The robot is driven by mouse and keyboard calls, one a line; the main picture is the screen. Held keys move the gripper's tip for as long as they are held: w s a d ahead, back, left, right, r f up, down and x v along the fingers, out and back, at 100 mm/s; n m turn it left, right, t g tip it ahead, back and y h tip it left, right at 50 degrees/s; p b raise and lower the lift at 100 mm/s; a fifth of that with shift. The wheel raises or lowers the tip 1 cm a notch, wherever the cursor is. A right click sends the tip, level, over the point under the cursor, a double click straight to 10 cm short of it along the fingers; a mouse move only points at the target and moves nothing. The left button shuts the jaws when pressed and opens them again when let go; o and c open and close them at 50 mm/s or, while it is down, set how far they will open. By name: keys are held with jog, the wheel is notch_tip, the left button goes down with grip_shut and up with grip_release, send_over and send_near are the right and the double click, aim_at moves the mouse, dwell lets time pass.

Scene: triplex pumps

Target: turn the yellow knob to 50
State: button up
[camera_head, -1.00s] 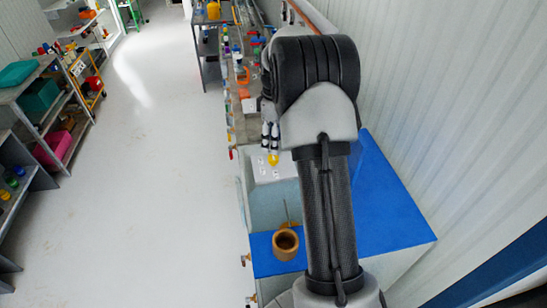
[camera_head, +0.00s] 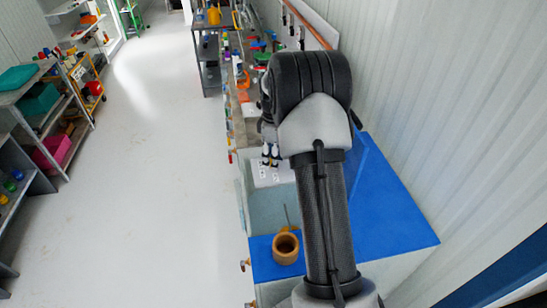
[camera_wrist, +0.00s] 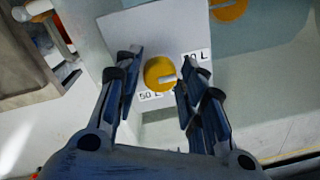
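The yellow knob (camera_wrist: 158,72) sits on a pale panel (camera_wrist: 170,28) in the wrist view, with a short white pointer directed to the right. A label reading 50 L (camera_wrist: 150,96) lies just below the knob; another label (camera_wrist: 196,56), partly covered and ending in "0 L", lies to its right. My gripper (camera_wrist: 160,66) is open, with dark fingers on the left and right of the knob. A gap shows on the left; I cannot tell whether the right finger touches. In the head view my gripper (camera_head: 270,156) is over the panel and hides the knob.
A second orange-yellow round part (camera_wrist: 230,8) is at the wrist view's top edge. A wooden pot (camera_head: 286,247) stands on the blue bench top (camera_head: 385,215). A cluttered workbench (camera_head: 240,110) lies beyond. The floor (camera_head: 150,200) at left is clear.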

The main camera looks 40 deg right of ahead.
jog(key=c, duration=0.7)
jog(key=m+p, duration=0.2)
jog(key=m, duration=0.2)
jog(key=shift+r+m, duration=0.1)
jog(key=shift+m, duration=0.3)
jog(key=m+p, duration=0.2)
jog(key=m, duration=0.4)
jog(key=m+p, duration=0.1)
jog(key=m, duration=0.5)
jog(key=shift+m+t+p, duration=0.3)
jog(key=shift+m, duration=0.1)
jog(key=m, duration=0.6)
jog(key=shift+a+p, duration=0.1)
jog(key=shift+p, duration=0.25)
jog(key=shift+m, duration=0.3)
